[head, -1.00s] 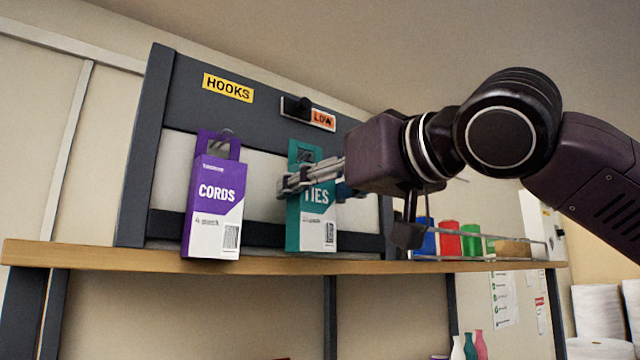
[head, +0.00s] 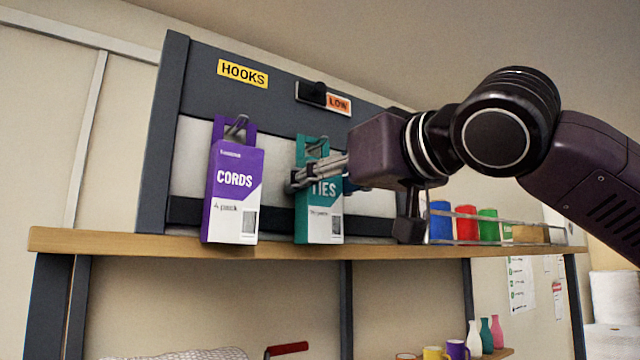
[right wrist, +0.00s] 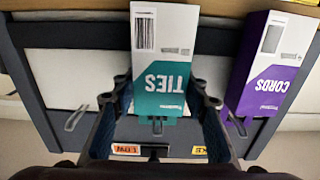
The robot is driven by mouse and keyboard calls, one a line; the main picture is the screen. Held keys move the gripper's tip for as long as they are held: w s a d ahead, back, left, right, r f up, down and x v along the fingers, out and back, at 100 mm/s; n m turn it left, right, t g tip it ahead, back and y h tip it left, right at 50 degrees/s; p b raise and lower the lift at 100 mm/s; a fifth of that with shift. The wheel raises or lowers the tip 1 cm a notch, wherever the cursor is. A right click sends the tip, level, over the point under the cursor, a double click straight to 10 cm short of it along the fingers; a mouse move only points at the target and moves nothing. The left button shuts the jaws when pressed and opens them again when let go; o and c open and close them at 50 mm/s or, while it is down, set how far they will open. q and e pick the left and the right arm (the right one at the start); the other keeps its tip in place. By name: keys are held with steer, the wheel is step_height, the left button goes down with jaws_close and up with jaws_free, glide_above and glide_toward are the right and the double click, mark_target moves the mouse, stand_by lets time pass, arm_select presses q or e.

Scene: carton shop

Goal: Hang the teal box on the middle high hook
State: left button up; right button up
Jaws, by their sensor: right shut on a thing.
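The teal box (head: 318,225), marked TIES, hangs upright in front of the hook board (head: 290,95). My right gripper (head: 300,178) is shut on its sides in its upper half. In the right wrist view, which is upside down, the teal box (right wrist: 160,70) sits between my fingers (right wrist: 163,95). A metal hook (head: 317,145) shows at the box's hang tab. I cannot tell for sure whether it passes through the hole. My left gripper is not in view.
A purple CORDS box (head: 232,190) hangs on the hook to the left. An empty hook (right wrist: 75,118) shows on the teal box's other side. A wooden shelf (head: 200,247) runs below. Blue, red and green items (head: 464,225) stand at right behind a rail.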

steer(key=o, duration=1.3)
steer(key=shift+s, duration=0.1)
steer(key=v, duration=1.2)
